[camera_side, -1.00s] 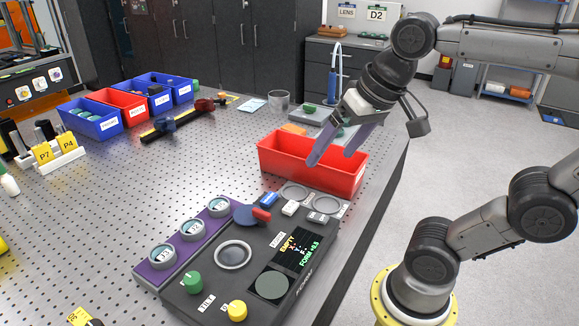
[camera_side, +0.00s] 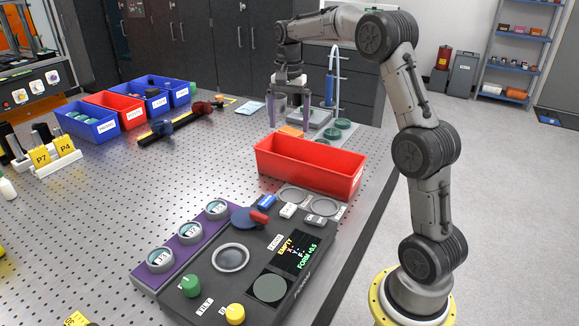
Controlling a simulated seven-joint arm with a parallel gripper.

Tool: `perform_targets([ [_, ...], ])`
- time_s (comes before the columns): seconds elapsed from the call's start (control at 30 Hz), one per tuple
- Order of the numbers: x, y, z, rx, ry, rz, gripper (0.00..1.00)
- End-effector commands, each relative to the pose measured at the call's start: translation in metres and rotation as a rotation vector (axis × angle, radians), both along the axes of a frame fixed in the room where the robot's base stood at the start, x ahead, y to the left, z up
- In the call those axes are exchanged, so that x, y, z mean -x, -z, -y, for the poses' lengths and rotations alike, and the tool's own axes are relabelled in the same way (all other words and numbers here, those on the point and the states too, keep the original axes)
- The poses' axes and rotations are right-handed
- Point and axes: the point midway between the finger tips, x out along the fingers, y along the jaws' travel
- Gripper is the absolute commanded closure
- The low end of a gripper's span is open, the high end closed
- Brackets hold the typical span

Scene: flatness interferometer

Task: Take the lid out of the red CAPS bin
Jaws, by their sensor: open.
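A large red bin (camera_side: 305,175) stands on the perforated table behind the grey instrument. A smaller red bin (camera_side: 131,119) stands between blue bins at the back left. The writing on both labels is too small to read, so I cannot tell which is CAPS. I can make out no lid in either; the front wall of the large bin hides part of its inside. My gripper (camera_side: 289,116) points down beyond the far wall of the large red bin, with its fingers apart and nothing visible held. A small orange thing (camera_side: 290,131) shows beneath it.
The grey instrument (camera_side: 262,250) with knobs and a screen fills the front. Green round pieces (camera_side: 332,133) lie right of my gripper, near a blue upright bottle (camera_side: 329,90). Blue bins (camera_side: 92,125) stand back left.

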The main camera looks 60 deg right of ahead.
Motion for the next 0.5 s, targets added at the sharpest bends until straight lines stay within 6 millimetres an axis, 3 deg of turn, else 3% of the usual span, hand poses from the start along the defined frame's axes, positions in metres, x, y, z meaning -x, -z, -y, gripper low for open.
perform_targets([
  [0.3,0.002,0.053,0.0,-0.001,0.0,-0.002,0.0],
  [0.5,0.001,0.077,0.0,0.001,0.0,0.001,0.0],
])
